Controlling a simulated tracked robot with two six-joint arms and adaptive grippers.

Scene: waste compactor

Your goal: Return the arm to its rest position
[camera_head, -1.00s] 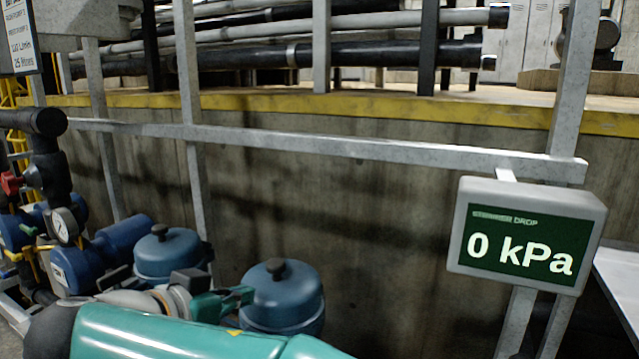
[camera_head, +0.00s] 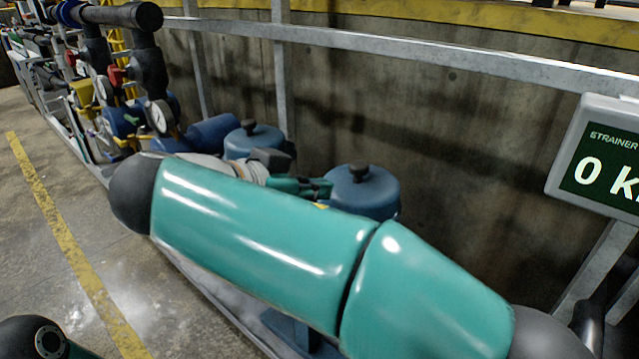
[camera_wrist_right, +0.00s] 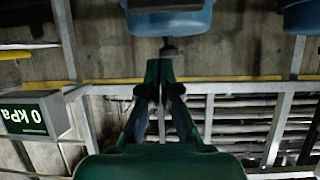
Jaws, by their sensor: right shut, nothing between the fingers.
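My right arm stretches across the middle of the head view. My right gripper (camera_head: 318,188) is partly hidden behind the arm. In the right wrist view my right gripper (camera_wrist_right: 160,64) has its fingertips together with nothing between them. The fingers appear in front of a blue vessel (camera_head: 362,192) with a dark knob on top. In the wrist view, which looks upside down, that vessel (camera_wrist_right: 170,20) is just above the fingertips. I cannot tell whether they touch the knob. My left gripper is not in view.
A second blue vessel (camera_head: 252,141) stands to the left, near dark pipes (camera_head: 95,15) and a gauge (camera_head: 160,117). A display (camera_head: 606,160) reading 0 kPa is at the right. A grey rail (camera_head: 430,55) runs before the concrete wall.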

